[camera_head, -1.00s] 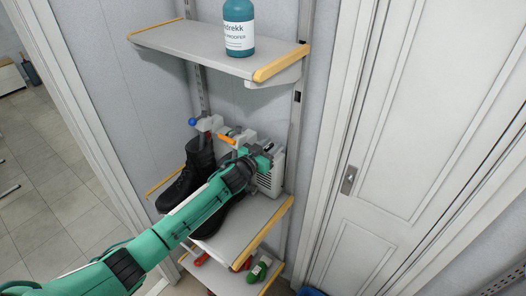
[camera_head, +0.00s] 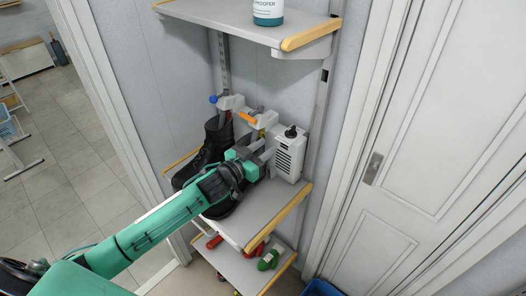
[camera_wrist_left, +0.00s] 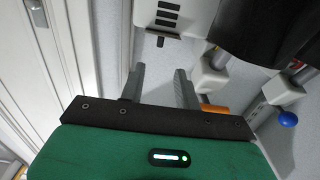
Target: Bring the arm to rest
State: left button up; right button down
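My left arm reaches in from the lower left in the head view. Its left gripper (camera_head: 264,151) is over the middle shelf, in front of the boots and just left of a white slotted device (camera_head: 290,157). In the left wrist view the two grey fingers of the left gripper (camera_wrist_left: 159,88) stand apart with nothing between them. A slotted white body (camera_wrist_left: 172,22) shows beyond the fingertips there. My right gripper is in neither view.
Black boots (camera_head: 215,140) stand on the middle shelf (camera_head: 262,212), partly hidden by my arm. Above is an upper shelf (camera_head: 240,24) with a teal bottle (camera_head: 268,10). A lower shelf (camera_head: 232,268) holds red and green items. A white door (camera_head: 450,150) is at right, open floor at left.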

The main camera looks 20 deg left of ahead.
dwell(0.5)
pick_arm(q)
jog(key=s+f+n+g+y, duration=0.2)
jog(key=s+f+g+y, duration=0.1)
jog(key=s+f, duration=0.4)
jog(key=s+f+n+g+y, duration=0.1)
jog(key=s+f+g+y, duration=0.2)
jog(key=s, duration=0.6)
jog(key=s+a+f+g, duration=0.1)
jog(key=s+f+g, duration=0.25)
jog(key=s, duration=0.75)
jog(key=s+a+f+g, duration=0.15)
jog(key=s+g, duration=0.25)
jog(key=s, duration=0.6)
notch_tip(320, 180, down, 33)
jog(key=s, duration=0.1)
jog(key=s+a+f+g+y, duration=0.1)
jog(key=s+a+f+g, duration=0.1)
jog(key=s+f, duration=1.6)
jog(key=shift+s+a+f+m+b, duration=0.2)
jog(key=shift+s+a+m+b, duration=0.15)
jog(key=shift+s+m+b, duration=0.15)
